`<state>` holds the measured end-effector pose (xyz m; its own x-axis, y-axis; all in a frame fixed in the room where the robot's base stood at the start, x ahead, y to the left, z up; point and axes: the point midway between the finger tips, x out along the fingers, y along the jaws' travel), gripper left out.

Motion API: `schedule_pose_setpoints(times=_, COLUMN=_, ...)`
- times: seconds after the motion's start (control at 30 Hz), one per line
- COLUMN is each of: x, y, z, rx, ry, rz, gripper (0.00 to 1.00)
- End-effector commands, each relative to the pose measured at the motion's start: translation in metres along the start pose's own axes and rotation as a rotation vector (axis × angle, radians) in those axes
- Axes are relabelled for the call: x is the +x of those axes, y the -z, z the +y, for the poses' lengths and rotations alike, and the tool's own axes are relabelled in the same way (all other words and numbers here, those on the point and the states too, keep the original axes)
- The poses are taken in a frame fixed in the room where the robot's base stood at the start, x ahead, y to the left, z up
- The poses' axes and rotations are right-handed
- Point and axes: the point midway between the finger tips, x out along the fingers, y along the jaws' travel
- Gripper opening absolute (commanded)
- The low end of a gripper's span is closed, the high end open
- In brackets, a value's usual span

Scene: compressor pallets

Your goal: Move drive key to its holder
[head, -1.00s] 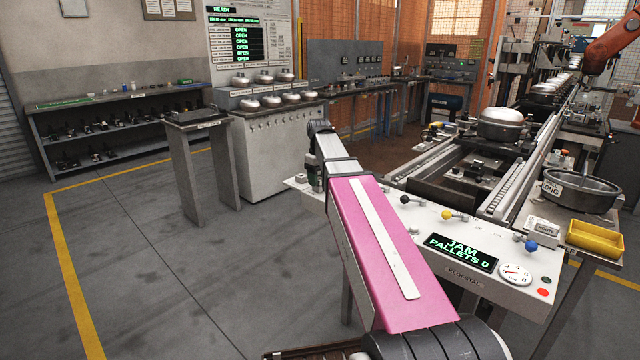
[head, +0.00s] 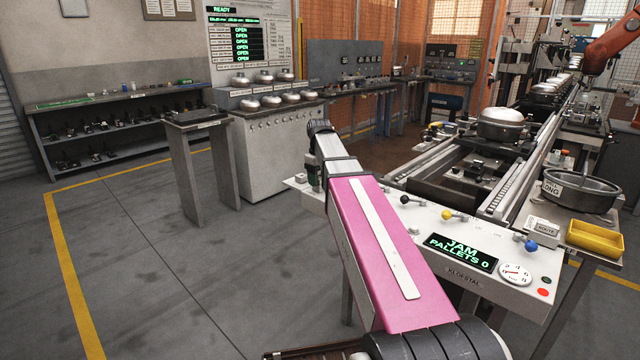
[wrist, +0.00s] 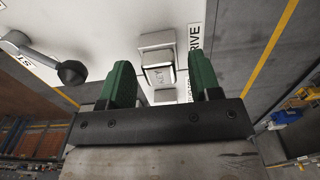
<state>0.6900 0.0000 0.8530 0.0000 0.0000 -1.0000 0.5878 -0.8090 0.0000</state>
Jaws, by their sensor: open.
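In the wrist view, a small pale block with lettering that looks like "KEY", apparently the drive key (wrist: 161,76), sits on the white panel. A grey block (wrist: 157,40) adjoins it; I cannot tell whether that is part of the key or its seat. A label ending "DRIVE" (wrist: 195,38) is beside them. My gripper (wrist: 161,72) is open, with one green finger on each side of the lettered block; contact cannot be told. In the head view my gripper is mostly hidden behind my pink arm. I cannot make out the key's holder.
The white console (head: 400,222) has a black-knobbed lever (wrist: 70,72) near my gripper. In the head view it also carries yellow and blue knobs, a "JAM PALLETS 0" display (head: 462,252) and a gauge. A yellow bin (head: 596,238) is at right. Open floor lies left.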

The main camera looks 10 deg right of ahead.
Motion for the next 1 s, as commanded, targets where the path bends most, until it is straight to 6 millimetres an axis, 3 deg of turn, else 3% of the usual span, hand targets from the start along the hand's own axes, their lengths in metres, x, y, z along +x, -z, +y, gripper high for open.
schedule_pose_setpoints(times=0.03, x=0.0, y=0.0, z=0.0, rx=0.0, ry=0.0, rz=0.0, gripper=0.57)
schedule_pose_setpoints(times=0.2, x=0.0, y=0.0, z=0.0, rx=0.0, ry=0.0, rz=0.0, gripper=0.02)
schedule_pose_setpoints(times=0.23, x=0.0, y=0.0, z=0.0, rx=0.0, ry=0.0, rz=0.0, gripper=0.0)
schedule_pose_setpoints(times=1.0, x=-0.02, y=0.0, z=0.0, rx=0.0, ry=0.0, rz=0.0, gripper=0.0)
